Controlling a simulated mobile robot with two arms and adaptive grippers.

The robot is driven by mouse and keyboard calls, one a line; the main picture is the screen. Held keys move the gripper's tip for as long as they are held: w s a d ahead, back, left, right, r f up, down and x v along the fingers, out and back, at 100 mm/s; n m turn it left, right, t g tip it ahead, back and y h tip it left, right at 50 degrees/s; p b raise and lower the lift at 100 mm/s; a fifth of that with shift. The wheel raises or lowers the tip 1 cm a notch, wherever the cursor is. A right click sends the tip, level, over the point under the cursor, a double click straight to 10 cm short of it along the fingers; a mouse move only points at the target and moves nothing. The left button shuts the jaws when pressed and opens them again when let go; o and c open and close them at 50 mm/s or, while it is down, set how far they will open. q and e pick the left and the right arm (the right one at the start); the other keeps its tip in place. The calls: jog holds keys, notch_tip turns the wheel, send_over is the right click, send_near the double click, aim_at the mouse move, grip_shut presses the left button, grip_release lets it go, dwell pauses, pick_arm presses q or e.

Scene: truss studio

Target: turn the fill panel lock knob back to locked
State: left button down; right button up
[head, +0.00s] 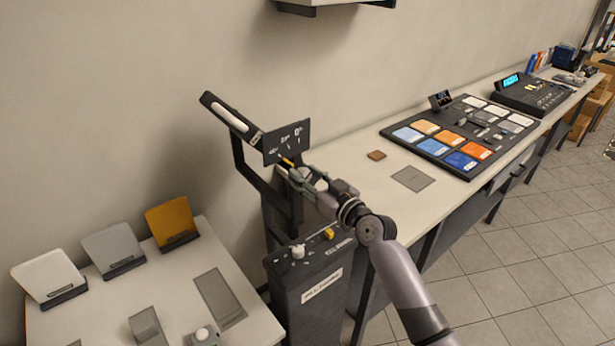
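The fill panel (228,115) is a slim, tilted bar with a white face, carried on a dark bracket above a dark stand. Beside it is a black scale plate (287,143) with white angle marks, and a small yellow pointer (287,162) shows just below the marks. My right gripper (289,174) is at the bracket just under the plate, close to the pointer. A lock knob is not clearly visible there; the fingers cover that spot. I cannot tell whether they are shut on anything. My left gripper is out of view.
The dark stand (310,305) has a white knob (297,251) and a yellow knob (329,234) on top. A low table with white, grey and orange cards (172,218) is at left. A long bench (350,140) with swatches and a console runs along the wall.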

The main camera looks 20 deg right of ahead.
jog(key=c, duration=0.7)
jog(key=shift+m, duration=0.3)
jog(key=m, duration=0.3)
jog(key=shift+d+m, duration=0.1)
jog(key=shift+m, duration=1.8)
jog(key=o, duration=1.1)
